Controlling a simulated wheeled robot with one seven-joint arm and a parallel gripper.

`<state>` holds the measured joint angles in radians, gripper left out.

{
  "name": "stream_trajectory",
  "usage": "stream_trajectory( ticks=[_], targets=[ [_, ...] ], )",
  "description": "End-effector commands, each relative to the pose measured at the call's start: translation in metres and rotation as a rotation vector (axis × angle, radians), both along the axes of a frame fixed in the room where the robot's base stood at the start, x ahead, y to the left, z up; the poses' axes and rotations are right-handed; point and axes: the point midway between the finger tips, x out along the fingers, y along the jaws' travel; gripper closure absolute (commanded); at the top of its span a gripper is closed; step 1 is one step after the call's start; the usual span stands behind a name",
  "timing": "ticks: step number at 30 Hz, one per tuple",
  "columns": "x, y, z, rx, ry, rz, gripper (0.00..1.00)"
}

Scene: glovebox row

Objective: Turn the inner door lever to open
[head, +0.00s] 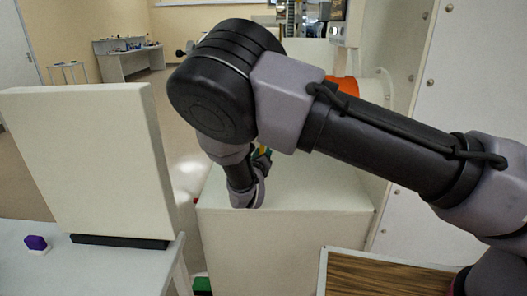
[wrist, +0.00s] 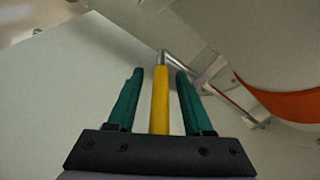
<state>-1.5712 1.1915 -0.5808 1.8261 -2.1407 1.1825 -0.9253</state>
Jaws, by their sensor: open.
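The lever has a yellow grip (wrist: 160,100) on a bare metal rod, seen in the wrist view. My gripper (wrist: 157,72) has teal fingers, open, one on each side of the yellow grip. A gap shows between the grip and each finger. In the head view my arm hides most of the gripper; only a bit of teal and yellow shows beside my wrist, above the white box. The lever's mounting and the inner door cannot be made out clearly.
A white box (head: 290,240) stands below my gripper. An orange ring (head: 346,86) is behind my arm; an orange band (wrist: 290,104) shows in the wrist view. A white upright panel (head: 85,160) and a purple-topped block (head: 36,243) are on the left table.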

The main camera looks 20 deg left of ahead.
Motion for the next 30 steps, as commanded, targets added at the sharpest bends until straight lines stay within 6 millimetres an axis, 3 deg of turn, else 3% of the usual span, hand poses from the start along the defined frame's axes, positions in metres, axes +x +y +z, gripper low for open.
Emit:
stream_trajectory(
  ticks=[3, 7, 30],
  targets=[
    [-0.0003, 0.0, 0.0, 0.0, 0.0, 0.0, 0.49],
    [-0.0004, 0.0, 0.0, 0.0, 0.0, 0.0, 0.99],
    [-0.0009, 0.0002, -0.0002, 0.001, 0.001, 0.001, 1.0]
  ],
)
